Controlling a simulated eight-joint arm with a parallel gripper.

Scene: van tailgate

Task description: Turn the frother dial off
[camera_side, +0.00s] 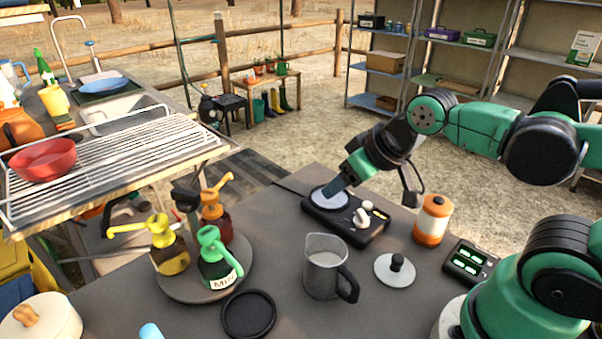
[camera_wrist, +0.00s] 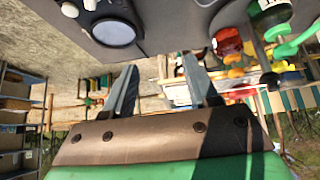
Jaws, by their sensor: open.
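The frother (camera_side: 345,225) is a flat black unit on the table with a pale round plate (camera_side: 328,199). Its cream dial (camera_side: 361,217) stands on the near right part, beside a small lit orange display. In the wrist view the frother's round plate (camera_wrist: 115,33) shows at the upper left, with a white knob (camera_wrist: 70,9) at the top edge. My gripper (camera_side: 333,188) is by the plate at the far left of the unit, apart from the dial. In the wrist view my gripper (camera_wrist: 160,62) has its two fingers spread with nothing between them.
An orange and white canister (camera_side: 432,220) and a tamper on a disc (camera_side: 395,269) are to the right. Syrup bottles with pumps (camera_side: 217,262) stand on a round tray at the left. A black round mat (camera_side: 248,314) lies in front.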

